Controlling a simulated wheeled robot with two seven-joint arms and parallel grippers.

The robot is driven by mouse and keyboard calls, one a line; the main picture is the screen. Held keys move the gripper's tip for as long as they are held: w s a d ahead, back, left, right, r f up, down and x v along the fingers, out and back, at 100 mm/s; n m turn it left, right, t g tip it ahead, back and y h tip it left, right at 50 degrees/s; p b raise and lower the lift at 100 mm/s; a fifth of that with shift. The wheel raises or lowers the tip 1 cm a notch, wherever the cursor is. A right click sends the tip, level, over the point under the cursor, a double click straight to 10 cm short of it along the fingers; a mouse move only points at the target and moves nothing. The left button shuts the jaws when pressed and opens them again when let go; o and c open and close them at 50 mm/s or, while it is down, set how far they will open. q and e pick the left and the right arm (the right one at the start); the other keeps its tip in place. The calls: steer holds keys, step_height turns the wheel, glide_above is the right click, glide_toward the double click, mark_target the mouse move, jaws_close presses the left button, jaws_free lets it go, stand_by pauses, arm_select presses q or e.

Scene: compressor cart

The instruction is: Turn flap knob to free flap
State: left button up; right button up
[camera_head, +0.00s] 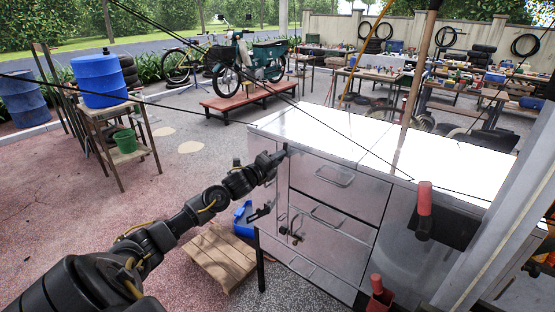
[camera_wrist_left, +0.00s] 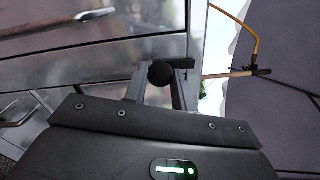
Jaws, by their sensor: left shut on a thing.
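The metal compressor cart (camera_head: 350,192) stands in front of me with a bright, shiny top. My left gripper (camera_head: 284,154) reaches its upper left corner, just below the top edge. In the left wrist view, a round black flap knob (camera_wrist_left: 161,74) sits between the fingers of my left gripper (camera_wrist_left: 160,82). The gripper is shut on it. In the head view the gripper hides the knob. I cannot tell which panel is the flap or how the knob is turned. My right gripper is not in view.
Drawers with bar handles (camera_head: 335,176) face me on the cart. Red-handled tools (camera_head: 425,198) hang at its right. A wooden pallet (camera_head: 218,256) and blue bin (camera_head: 243,219) lie on the floor at left. A grey post (camera_head: 497,210) stands at right. Open floor lies further left.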

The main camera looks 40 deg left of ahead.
arm_select(q)
steer(key=shift+a+r+n, duration=0.1)
steer(key=shift+n, duration=0.4)
steer(key=o, duration=1)
steer(key=shift+s, duration=0.1)
steer(key=shift+s+b, duration=1.55)
steer(key=shift+s, duration=3.8)
